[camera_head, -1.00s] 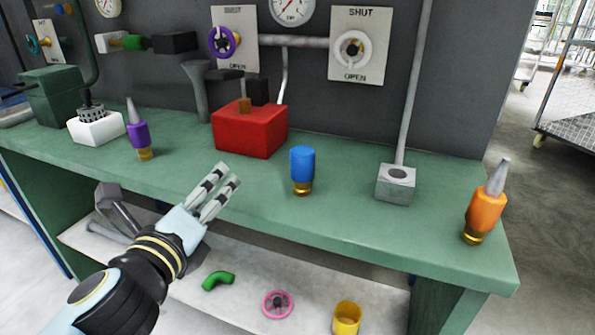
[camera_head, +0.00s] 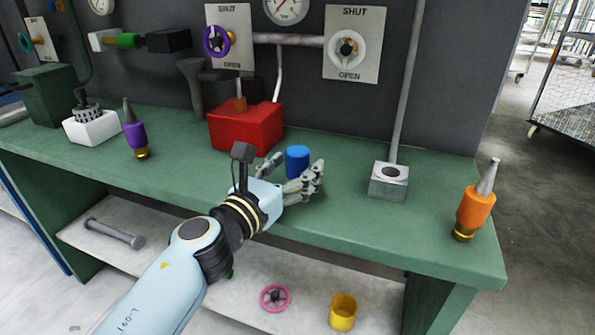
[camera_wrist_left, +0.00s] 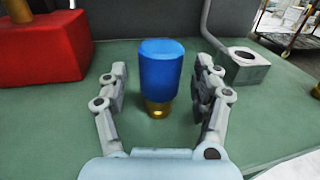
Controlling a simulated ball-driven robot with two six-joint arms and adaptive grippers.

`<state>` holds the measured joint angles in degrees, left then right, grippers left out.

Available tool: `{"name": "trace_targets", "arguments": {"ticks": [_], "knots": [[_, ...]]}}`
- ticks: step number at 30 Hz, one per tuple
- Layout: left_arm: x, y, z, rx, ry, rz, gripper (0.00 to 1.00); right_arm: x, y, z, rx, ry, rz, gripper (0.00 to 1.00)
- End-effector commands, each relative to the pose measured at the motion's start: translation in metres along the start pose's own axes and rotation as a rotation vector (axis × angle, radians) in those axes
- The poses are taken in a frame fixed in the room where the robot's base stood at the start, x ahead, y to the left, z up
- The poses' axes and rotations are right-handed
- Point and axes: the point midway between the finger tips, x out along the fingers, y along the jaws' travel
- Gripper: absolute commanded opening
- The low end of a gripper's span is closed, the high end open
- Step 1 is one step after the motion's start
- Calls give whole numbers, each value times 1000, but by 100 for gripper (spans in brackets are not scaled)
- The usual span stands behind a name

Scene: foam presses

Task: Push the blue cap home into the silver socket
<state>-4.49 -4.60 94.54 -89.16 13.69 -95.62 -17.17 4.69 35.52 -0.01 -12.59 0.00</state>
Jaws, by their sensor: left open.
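The blue cap (camera_head: 297,161) with a brass base stands upright on the green bench. In the left wrist view the blue cap (camera_wrist_left: 160,72) stands between the two open fingers, with a gap on each side. My left gripper (camera_head: 293,172) is open around the cap; it also shows in the left wrist view (camera_wrist_left: 160,90). Its near finger hides the cap's lower part in the head view. The silver socket (camera_head: 389,181), a grey block with a round dark opening on top, sits to the right on the bench; it also shows in the left wrist view (camera_wrist_left: 243,66). My right gripper is not in view.
A red box (camera_head: 245,127) stands behind and left of the cap. An orange piece (camera_head: 474,208) stands at the bench's right end, and a purple one (camera_head: 135,135) at the left. A grey pipe (camera_head: 405,85) rises behind the socket. Bench surface between cap and socket is clear.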

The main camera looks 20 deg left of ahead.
Motion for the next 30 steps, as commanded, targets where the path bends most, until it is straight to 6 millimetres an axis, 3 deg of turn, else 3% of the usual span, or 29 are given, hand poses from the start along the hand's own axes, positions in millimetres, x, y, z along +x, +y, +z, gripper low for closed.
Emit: {"name": "trace_targets", "arguments": {"ticks": [3,11,26,30], "knots": [[12,0,-1,0,1,0,67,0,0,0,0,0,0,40],[13,0,-2,-1,2,1,65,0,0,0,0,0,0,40],[13,0,-1,-1,1,1,0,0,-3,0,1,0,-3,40],[13,0,0,-1,0,1,0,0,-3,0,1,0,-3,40]]}}
